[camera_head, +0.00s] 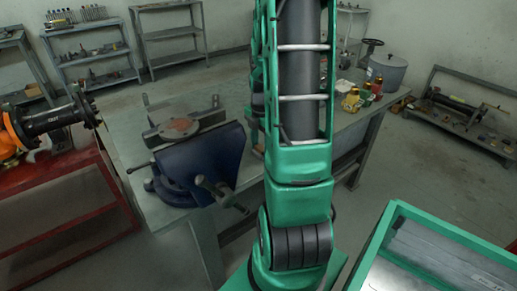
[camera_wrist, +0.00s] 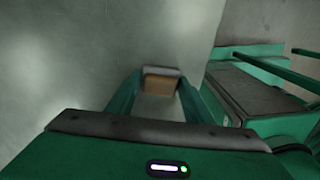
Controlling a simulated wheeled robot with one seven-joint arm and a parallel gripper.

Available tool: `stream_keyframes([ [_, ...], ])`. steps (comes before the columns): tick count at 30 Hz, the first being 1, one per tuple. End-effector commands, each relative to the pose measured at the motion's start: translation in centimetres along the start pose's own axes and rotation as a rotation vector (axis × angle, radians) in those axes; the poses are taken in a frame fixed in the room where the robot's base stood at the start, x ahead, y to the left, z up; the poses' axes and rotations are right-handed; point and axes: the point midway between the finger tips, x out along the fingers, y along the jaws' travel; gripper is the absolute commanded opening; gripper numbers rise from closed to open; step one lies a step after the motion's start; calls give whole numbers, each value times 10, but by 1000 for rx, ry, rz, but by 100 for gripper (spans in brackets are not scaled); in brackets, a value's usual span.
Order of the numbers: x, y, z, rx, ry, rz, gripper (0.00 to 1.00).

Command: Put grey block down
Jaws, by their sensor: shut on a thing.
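My gripper (camera_wrist: 160,88) shows in the wrist view, its two green fingers on either side of a small block. The block (camera_wrist: 160,84) has a pale grey top edge and a tan-brown face towards the camera; I take it to be the grey block. It sits between the fingertips, and the gripper is shut on it. A plain grey surface lies beyond it, and I cannot tell how far away that is. In the head view my green arm stands in the middle and hides the gripper and block.
The grey workbench (camera_head: 130,133) carries a blue vise (camera_head: 200,165), with small jars (camera_head: 350,100) and a grey pot (camera_head: 387,72) at its far right. A red stand (camera_head: 75,200) with a dark flanged pipe (camera_head: 58,120) is at left. Bare floor shows right of the bench.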

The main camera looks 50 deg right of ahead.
Motion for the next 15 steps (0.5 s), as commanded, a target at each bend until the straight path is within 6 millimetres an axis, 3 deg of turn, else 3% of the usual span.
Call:
stream_keyframes([
  [11,8,0,-1,-1,1,-2,22],
  [12,9,0,-1,-1,1,-3,51],
  [14,9,-1,-1,-1,1,-4,65],
  [15,10,-1,-1,-1,1,-5,65],
])
